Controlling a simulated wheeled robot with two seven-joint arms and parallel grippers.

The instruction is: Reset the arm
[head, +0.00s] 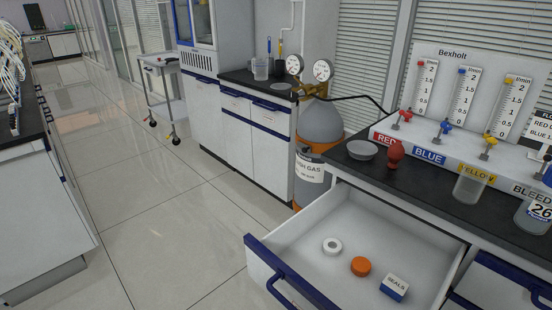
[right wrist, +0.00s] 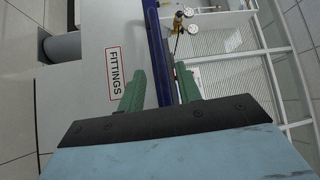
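My right gripper (right wrist: 158,82) shows in the right wrist view with its two green fingers apart. A long blue bar, apparently the drawer's handle or front edge (right wrist: 155,45), runs between or behind the fingers, with a gap beside the left finger. I cannot tell whether either finger touches it. A white panel with a "FITTINGS" label (right wrist: 114,73) lies left of the fingers. In the head view the drawer (head: 315,225) is pulled open, with its blue handle (head: 290,285) at the front. Neither gripper shows in the head view, and my left gripper is out of sight.
The drawer holds a white ring (head: 332,246), an orange cap (head: 361,266) and a "SEALS" box (head: 395,287). Above it, the black counter (head: 370,170) bears a grey dish (head: 362,149), a red bulb (head: 395,153) and a flowmeter panel (head: 468,60). A gas cylinder (head: 320,125) stands behind. Floor at left is clear.

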